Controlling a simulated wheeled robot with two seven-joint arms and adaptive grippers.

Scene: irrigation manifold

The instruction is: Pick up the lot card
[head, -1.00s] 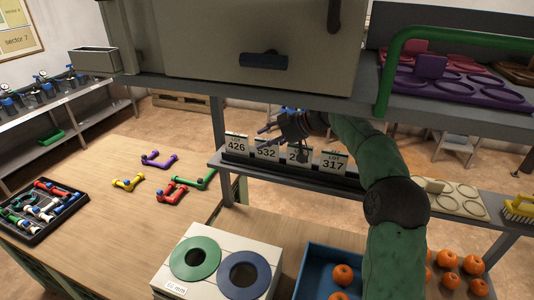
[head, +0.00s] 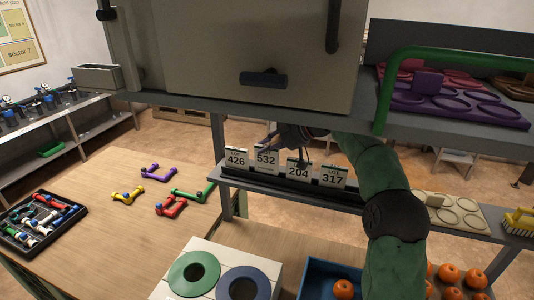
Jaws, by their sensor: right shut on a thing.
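My right gripper (head: 270,144) reaches in from the right above the row. It is shut on the top of the lot 532 card, which stands slightly higher than its neighbours. The card's lower edge and its clearance from the rack are hard to tell. My left gripper is out of view.
A grey cabinet (head: 258,45) and an upper shelf with a green rail (head: 385,95) hang close above my right arm. Below are a white box with green and blue rings (head: 194,272) and a blue crate (head: 318,270) with oranges. Coloured pipe fittings (head: 170,207) lie on the table at left.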

